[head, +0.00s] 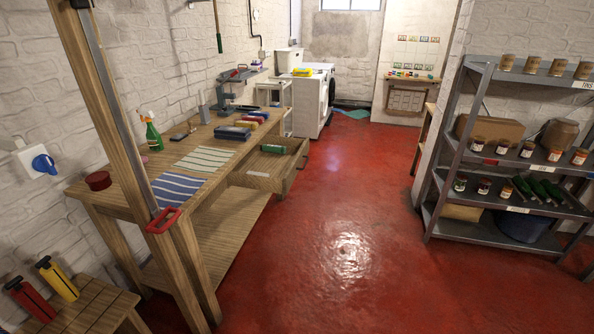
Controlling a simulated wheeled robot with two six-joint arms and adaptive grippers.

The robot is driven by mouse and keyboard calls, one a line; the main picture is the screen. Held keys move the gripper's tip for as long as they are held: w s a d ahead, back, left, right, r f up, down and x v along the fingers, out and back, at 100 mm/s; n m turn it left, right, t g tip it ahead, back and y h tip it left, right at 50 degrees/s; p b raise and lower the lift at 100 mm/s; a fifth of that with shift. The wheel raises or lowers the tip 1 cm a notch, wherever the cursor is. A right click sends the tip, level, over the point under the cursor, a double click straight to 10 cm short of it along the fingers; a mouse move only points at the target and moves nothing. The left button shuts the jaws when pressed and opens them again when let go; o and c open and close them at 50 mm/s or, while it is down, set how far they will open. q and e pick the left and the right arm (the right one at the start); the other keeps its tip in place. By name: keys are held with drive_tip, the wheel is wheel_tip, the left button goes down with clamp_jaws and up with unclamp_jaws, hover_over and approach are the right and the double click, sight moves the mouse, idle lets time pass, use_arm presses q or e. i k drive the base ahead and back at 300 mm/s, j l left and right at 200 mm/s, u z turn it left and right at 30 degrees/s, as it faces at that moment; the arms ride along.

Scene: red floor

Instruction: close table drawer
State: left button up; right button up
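A wooden table (150,165) stands along the left wall. One wooden drawer (294,168) at its far part is pulled out to the right, over the red floor. A small green item (274,149) lies inside the open drawer. Neither of my grippers is in view.
Striped cloths, several books or boxes (232,133) and a green spray bottle (152,133) lie or stand on the table. A wooden post (104,110) rises at its near end. A grey shelf (438,190) stands right. The red floor (340,230) between is clear.

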sight(283, 169)
drive_tip(key=i+l+u, duration=0.2)
drive_tip(key=i, duration=0.4)
drive_tip(key=i+l+u, duration=0.2)
drive_tip(key=i+l, duration=0.2)
drive_tip(key=i, duration=0.2)
drive_tip(key=i+l+u, duration=0.2)
drive_tip(key=i+l, duration=0.25)
drive_tip(key=i, duration=0.1)
